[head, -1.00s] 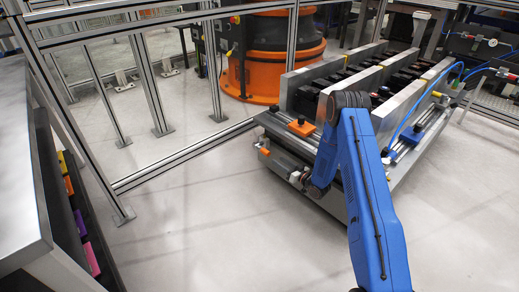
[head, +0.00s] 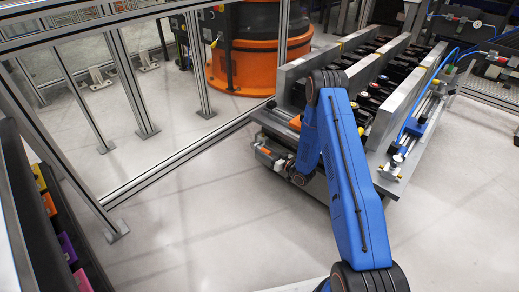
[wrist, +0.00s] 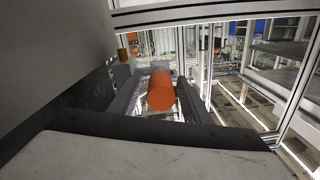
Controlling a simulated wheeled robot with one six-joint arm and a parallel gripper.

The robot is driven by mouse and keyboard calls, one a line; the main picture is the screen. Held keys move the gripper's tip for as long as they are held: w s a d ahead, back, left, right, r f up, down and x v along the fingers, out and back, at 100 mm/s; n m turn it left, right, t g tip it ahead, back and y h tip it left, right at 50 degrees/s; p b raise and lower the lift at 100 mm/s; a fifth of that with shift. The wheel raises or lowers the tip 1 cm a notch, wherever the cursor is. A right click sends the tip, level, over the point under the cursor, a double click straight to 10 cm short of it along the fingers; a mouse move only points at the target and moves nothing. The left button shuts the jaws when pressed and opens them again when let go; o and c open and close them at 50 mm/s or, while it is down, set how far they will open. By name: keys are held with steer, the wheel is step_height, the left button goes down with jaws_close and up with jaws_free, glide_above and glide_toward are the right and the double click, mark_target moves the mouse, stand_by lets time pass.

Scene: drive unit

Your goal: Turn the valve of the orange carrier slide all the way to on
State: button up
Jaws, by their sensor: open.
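The orange carrier slide (head: 296,122) shows only in part on the left end of the long metal unit in the head view; my arm covers the rest. A smaller orange piece (head: 266,152) shows lower, at the unit's left corner, close to my gripper (head: 272,160). In the wrist view an orange cylinder (wrist: 161,93) shows end-on between the two fingers of my open gripper (wrist: 159,76). I cannot tell whether the fingers touch it or whether it is the valve's handle.
The metal unit (head: 412,95) with its long plates fills the right middle. Framed posts (head: 138,90) and an orange robot base (head: 255,75) stand behind. A rack with coloured bins (head: 55,225) is at left. The floor in front is clear.

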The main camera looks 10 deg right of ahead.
steer(key=shift+c, duration=0.4)
jaws_close()
steer(key=shift+w+r, duration=0.1)
steer(key=shift+r, duration=0.05)
steer(key=shift+a+r+g+h, duration=0.1)
steer(key=shift+r+g+h, duration=0.2)
steer(key=shift+g, duration=0.2)
steer(key=shift+w+r+g+h, duration=0.1)
steer(key=shift+r+g+h, duration=0.3)
steer(key=shift+g+h, duration=0.25)
